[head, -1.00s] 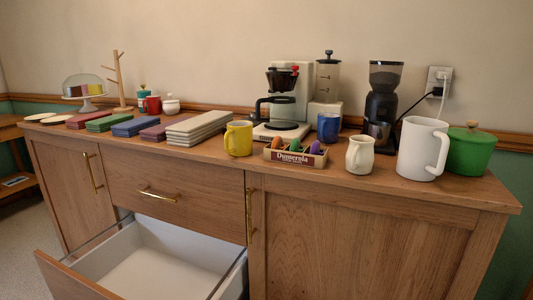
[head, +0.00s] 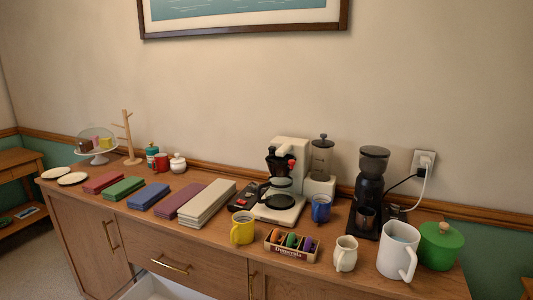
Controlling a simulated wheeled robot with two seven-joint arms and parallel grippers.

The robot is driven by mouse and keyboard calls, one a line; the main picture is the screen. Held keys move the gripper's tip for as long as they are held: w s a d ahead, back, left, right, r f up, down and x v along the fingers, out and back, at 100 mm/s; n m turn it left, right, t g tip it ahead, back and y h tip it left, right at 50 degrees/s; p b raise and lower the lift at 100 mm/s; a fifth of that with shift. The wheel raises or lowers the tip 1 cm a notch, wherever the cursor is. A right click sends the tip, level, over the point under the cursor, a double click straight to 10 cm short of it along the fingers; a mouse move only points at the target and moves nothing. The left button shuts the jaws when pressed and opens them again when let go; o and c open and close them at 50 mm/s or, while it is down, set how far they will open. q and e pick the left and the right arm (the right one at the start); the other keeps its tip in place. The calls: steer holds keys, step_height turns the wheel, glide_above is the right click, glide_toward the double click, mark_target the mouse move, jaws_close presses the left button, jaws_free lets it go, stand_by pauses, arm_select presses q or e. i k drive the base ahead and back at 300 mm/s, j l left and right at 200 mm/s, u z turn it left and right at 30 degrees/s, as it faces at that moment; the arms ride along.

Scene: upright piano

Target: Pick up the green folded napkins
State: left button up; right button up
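The green folded napkins (head: 123,189) lie flat in a stack on the wooden sideboard, in the left part of the head view. They lie between the red folded napkins (head: 104,182) on their left and the blue folded napkins (head: 148,197) on their right. Neither of my grippers shows in the head view.
Purple napkins (head: 180,200) and a taller cream stack (head: 208,204) lie further right. Plates (head: 73,178), a domed cake stand (head: 97,147), a mug tree (head: 128,138) and a red mug (head: 161,162) stand nearby.

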mark_target(124, 188)
steer(key=u, duration=1.2)
